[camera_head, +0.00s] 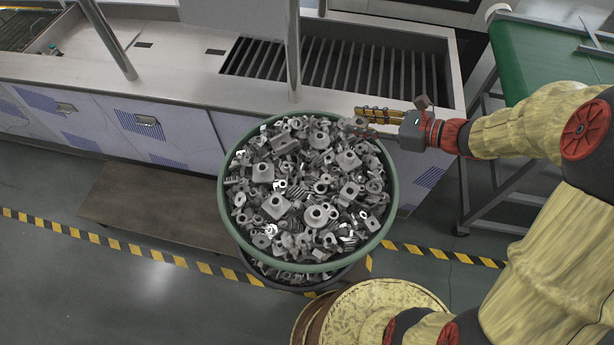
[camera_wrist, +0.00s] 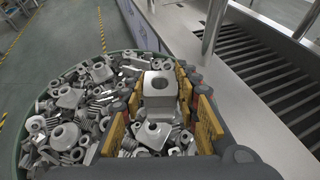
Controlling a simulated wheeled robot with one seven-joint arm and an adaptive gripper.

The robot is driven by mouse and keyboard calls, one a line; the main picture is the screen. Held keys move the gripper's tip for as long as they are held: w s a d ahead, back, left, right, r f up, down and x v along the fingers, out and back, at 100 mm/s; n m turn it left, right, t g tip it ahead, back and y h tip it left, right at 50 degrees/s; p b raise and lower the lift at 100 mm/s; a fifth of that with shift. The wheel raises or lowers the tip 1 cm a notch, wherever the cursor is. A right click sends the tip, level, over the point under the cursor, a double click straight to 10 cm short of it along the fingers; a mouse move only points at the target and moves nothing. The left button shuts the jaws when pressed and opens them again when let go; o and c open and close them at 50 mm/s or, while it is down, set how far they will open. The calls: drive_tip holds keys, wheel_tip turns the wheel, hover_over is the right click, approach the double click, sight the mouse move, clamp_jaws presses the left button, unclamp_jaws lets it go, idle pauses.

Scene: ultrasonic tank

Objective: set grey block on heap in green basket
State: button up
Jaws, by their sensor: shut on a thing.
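The green basket (camera_head: 226,204) stands in the middle of the head view, piled with grey metal parts (camera_head: 300,185). Its rim (camera_wrist: 20,150) also shows at the left in the wrist view. My gripper (camera_head: 366,118) is at the upper right of the basket rim, its yellow fingers pointing left over the heap. In the wrist view its fingers are shut on a grey block (camera_wrist: 158,86) with a round hole. The block appears above the heap; whether it touches parts below is hidden. In the head view the block is hard to tell from the heap.
A steel sink counter (camera_head: 180,75) with a slatted basin (camera_head: 350,68) runs behind the basket. A steel post (camera_head: 293,50) rises close behind the rim. A green-topped table (camera_head: 540,65) stands at the right. A low brown platform (camera_head: 150,205) lies left of the basket.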

drive_tip(key=s+n+g+y, duration=0.1)
drive_tip(key=s+n+g, duration=0.3)
drive_tip(key=s, duration=0.4)
drive_tip(key=b, duration=0.5)
hover_over(308, 176)
drive_tip(key=shift+g, duration=0.3)
drive_tip(key=f, duration=0.9)
drive_tip(key=shift+d+f, duration=0.15)
drive_tip(key=shift+d, duration=0.25)
drive_tip(key=shift+s+a+f+b, duration=0.1)
drive_tip(key=shift+a+f+b, duration=0.05)
drive_tip(key=shift+f+b, duration=0.15)
drive_tip(key=f+b, duration=0.2)
drive_tip(key=f, duration=0.1)
drive_tip(key=shift+a+f, duration=0.2)
drive_tip(key=shift+r, duration=0.1)
